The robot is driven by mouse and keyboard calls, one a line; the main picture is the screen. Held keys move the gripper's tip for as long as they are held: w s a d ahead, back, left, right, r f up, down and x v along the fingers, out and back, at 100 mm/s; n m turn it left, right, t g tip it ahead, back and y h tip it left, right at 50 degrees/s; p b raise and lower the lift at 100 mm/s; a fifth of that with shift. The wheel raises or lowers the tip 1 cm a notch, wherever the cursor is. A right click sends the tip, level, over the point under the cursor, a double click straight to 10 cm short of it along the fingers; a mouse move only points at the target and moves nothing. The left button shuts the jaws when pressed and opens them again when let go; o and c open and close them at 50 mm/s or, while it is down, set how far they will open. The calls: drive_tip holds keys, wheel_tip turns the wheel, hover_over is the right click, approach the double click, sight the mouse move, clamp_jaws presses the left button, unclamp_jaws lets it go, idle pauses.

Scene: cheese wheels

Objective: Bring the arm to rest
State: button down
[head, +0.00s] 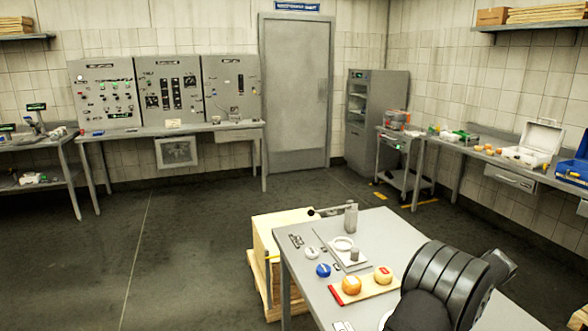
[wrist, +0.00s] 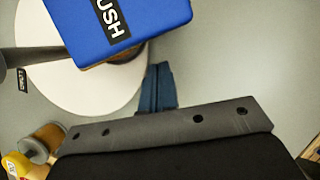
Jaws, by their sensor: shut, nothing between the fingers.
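My gripper (wrist: 159,82) shows in the wrist view as dark blue fingers, closed together with nothing between them. It points over a grey surface, beside a white round disc (wrist: 75,95). In the head view my dark arm fills the lower right, over the near part of the grey table (head: 310,290); the fingertips cannot be made out there.
A blue block (wrist: 120,25) with a partly cut-off label stands over the white disc, close to my fingers. A brown-topped cylinder (wrist: 48,138) is at lower left. The floor to the left is clear.

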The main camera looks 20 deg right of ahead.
drive_tip(key=s+a+m+h, duration=0.1)
drive_tip(key=s+m, duration=0.1)
drive_tip(key=s+a+m+h, duration=0.1)
drive_tip(key=s+m, duration=0.1)
drive_tip(key=s, duration=0.1)
drive_tip(key=s+a+m, duration=0.1)
drive_tip(key=s+m, duration=0.1)
drive_tip(key=m, duration=0.1)
drive_tip(key=shift+s+t+h, duration=0.25)
drive_tip(key=shift+t+h, duration=0.05)
drive_tip(key=shift+h, duration=0.1)
drive_tip(key=shift+s+a+m+h, duration=0.25)
drive_tip(key=shift+s+a+m, duration=0.2)
drive_tip(key=shift+m, duration=0.3)
drive_tip(key=shift+s+a+m+h, duration=0.25)
drive_tip(key=shift+s+a+m, duration=0.2)
drive_tip(key=shift+m, duration=0.3)
